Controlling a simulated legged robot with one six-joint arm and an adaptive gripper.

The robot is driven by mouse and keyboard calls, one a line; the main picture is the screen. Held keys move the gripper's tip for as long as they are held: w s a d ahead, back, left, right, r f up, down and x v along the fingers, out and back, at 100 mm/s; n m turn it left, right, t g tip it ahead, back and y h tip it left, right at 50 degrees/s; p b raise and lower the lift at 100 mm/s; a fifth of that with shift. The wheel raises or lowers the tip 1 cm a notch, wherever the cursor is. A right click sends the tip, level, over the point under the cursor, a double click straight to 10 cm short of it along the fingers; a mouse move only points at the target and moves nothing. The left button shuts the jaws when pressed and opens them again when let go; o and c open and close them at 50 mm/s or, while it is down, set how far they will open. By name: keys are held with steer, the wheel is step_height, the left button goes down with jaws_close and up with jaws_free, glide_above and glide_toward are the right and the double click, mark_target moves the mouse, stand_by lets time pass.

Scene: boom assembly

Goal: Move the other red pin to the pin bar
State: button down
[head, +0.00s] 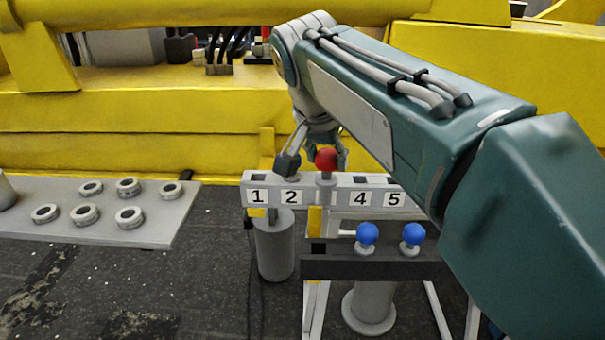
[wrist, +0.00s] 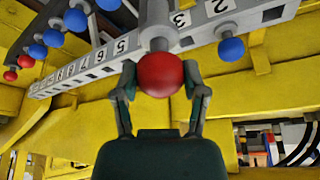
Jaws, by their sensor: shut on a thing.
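A red pin's ball (head: 326,160) is between the fingers of my gripper (head: 315,162) in the head view. In the wrist view the red ball (wrist: 160,75) sits between both fingertips (wrist: 162,82), and the gripper is shut on it. The pin's grey shaft is at the numbered pin bar (head: 343,188), between the labels 2 and 4. The bar also shows in the wrist view (wrist: 90,68). I cannot tell how deep the shaft sits in the bar. Two other red balls (wrist: 26,61) show at the far left of the wrist view.
Two blue pins (head: 367,235) stand on a dark lower bar (head: 345,268) in front. Several more blue balls (wrist: 53,37) show in the wrist view. A grey table (head: 150,233) with several metal rings is at the left. A yellow boom (head: 150,115) fills the back.

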mark_target(322, 200)
steer(key=f, duration=0.2)
steer(key=shift+s+d+f, duration=0.2)
steer(key=shift+s+f, duration=0.1)
steer(key=shift+f, duration=0.05)
steer(key=shift+a+f, duration=0.45)
steer(key=shift+f, duration=0.2)
steer(key=shift+a+f, duration=0.4)
steer(key=shift+f, duration=0.25)
steer(key=shift+d+f, duration=0.25)
steer(key=shift+f, duration=0.3)
steer(key=shift+d+f, duration=0.25)
steer(key=shift+f, duration=0.85)
steer(key=shift+a+f, duration=0.25)
steer(key=shift+f, duration=0.2)
steer(key=shift+d, duration=0.15)
steer(key=shift+f, duration=2.65)
